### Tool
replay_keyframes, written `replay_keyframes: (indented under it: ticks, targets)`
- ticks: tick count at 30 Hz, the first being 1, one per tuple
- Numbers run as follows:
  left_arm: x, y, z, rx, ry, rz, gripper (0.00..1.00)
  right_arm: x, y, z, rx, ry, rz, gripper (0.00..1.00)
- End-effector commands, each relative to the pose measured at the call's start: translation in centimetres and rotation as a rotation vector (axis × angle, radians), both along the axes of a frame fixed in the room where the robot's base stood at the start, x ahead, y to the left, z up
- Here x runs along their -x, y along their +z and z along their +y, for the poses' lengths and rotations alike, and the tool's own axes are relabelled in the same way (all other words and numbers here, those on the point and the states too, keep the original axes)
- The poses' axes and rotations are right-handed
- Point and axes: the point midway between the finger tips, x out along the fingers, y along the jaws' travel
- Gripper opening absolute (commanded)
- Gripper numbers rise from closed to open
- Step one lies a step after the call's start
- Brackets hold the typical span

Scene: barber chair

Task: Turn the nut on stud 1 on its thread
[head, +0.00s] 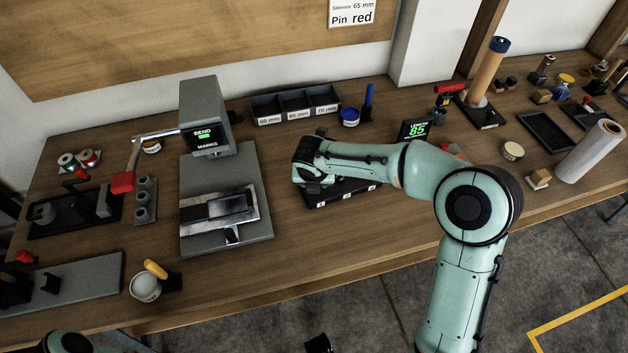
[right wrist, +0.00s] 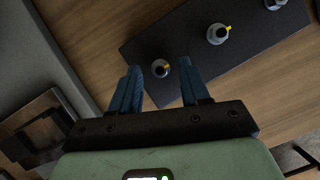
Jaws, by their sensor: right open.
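The nearest nut (right wrist: 160,69) lies between my open right gripper's fingertips (right wrist: 158,76) in the right wrist view. Both blue fingers appear apart from it, with a gap on each side. The other nuts, the middle one (right wrist: 217,34) and the far one (right wrist: 274,4), lie up and right. In the head view my right arm hides most of the plate (head: 345,196). I cannot read which stud is number 1. My left gripper is not in view.
A grey bending machine (head: 205,115) with its base plate stands left of the dark plate. Bare wood lies between the plate and the table's front edge.

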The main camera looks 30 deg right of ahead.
Motion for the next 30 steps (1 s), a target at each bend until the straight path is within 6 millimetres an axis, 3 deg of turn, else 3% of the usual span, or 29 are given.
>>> replay_keyframes:
  ticks: [5, 9, 20, 30]
  targets:
    - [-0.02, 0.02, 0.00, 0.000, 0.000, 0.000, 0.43, 0.00, 0.03, -0.01, 0.000, 0.000, 0.000, 0.46]
    - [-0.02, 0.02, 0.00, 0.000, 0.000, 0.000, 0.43, 0.01, 0.03, -0.01, 0.000, 0.000, 0.000, 0.00]
    - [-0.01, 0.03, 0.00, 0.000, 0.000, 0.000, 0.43, -0.01, 0.04, 0.04, 0.000, -0.029, 0.001, 0.00]
    - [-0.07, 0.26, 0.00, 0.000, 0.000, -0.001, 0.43, -0.17, 0.05, 0.36, 0.000, -0.232, 0.002, 0.00]
